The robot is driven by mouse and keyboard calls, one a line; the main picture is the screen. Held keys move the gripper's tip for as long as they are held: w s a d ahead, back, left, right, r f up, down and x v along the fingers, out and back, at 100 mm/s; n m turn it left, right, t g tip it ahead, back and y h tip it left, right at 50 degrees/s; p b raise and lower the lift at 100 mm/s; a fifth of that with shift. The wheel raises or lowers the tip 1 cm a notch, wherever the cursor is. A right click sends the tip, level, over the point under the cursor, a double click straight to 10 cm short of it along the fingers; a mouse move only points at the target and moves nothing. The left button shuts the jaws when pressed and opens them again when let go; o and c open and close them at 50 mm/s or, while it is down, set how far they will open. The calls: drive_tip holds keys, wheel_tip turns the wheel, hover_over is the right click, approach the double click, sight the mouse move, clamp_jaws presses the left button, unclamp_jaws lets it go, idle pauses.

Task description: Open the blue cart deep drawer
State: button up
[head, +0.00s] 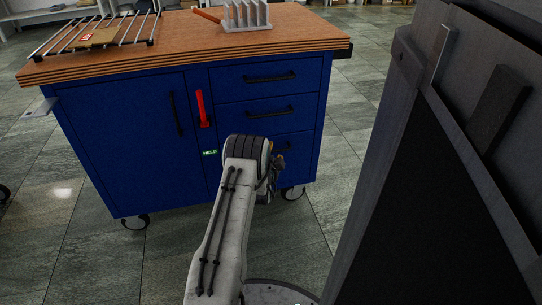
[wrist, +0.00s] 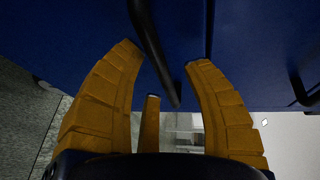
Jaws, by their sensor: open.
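The blue cart (head: 135,135) stands ahead with a wooden top, a door at left and a stack of drawers at right. The lowest drawer (head: 302,145) is the deep one; it looks closed, and my arm hides part of its front. Its black handle (head: 284,146) shows only in part. My gripper (head: 278,163) is mostly hidden behind my wrist in the head view. In the wrist view my gripper (wrist: 163,60) is open, its orange fingers on either side of a black bar handle (wrist: 153,45). I cannot tell whether they touch it.
Two upper drawers with handles (head: 270,77) (head: 268,113) are closed. A red handle (head: 203,108) sits beside the door handle (head: 176,113). A rack (head: 95,32) and a slotted holder (head: 247,17) stand on top. A large dark machine (head: 440,150) crowds the right; tile floor (head: 60,200) is free at left.

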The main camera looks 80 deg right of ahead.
drive_tip(key=shift+d+f, duration=0.1)
drive_tip(key=shift+d, duration=0.25)
drive_tip(key=shift+o, duration=0.2)
clamp_jaws()
idle(0.4)
